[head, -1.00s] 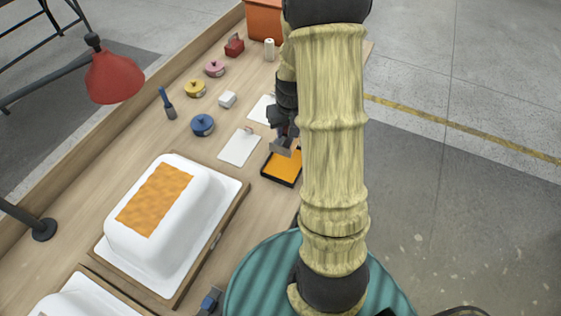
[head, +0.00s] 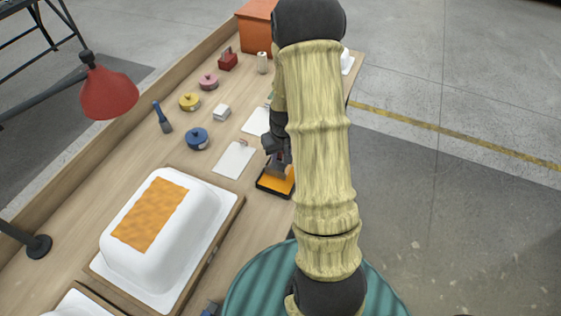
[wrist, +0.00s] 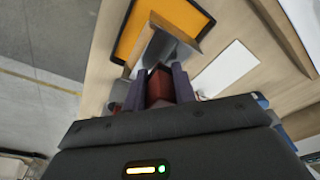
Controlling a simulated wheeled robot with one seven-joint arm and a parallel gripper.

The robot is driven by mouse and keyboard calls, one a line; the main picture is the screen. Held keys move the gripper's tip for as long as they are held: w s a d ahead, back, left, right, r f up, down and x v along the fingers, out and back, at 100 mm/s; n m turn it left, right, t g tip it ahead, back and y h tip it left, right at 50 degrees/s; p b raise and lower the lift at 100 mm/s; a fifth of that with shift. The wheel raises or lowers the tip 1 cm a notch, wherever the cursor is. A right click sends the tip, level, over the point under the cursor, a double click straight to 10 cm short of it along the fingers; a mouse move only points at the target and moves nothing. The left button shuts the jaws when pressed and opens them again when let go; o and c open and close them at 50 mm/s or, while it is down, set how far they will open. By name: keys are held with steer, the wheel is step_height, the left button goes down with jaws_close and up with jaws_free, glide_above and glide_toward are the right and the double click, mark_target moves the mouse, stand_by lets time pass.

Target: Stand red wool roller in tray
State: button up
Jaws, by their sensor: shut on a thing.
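The tray (head: 262,184) is black-rimmed with an orange inside and lies flat near the table's right edge; it also shows at the top of the wrist view (wrist: 200,14). My gripper (wrist: 161,82) is shut on a red part of the roller (wrist: 160,88), which sits between its two dark fingers. A grey piece (wrist: 168,48) shows just beyond the red part, over the tray's near side. In the head view my gripper (head: 277,157) is close above the tray's far end. I cannot tell whether the roller touches the tray; my fingers hide much of it.
White cards (head: 234,159) lie left of the tray. A blue round tin (head: 197,138), a yellow tin (head: 189,101), a pink tin (head: 208,82) and a brush (head: 162,117) stand farther left. A white tub shell (head: 195,215) is nearer me. A red lamp (head: 108,92) overhangs the left.

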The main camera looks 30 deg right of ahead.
mark_target(283, 166)
steer(key=shift+f, duration=2.05)
steer(key=shift+f, duration=0.2)
steer(key=o, duration=0.9)
steer(key=r, duration=0.4)
steer(key=s+r, duration=0.1)
steer(key=r, duration=0.3)
steer(key=s+r, duration=0.1)
steer(key=r, duration=0.3)
steer(key=shift+a+r, duration=0.1)
steer(key=shift+a, duration=0.05)
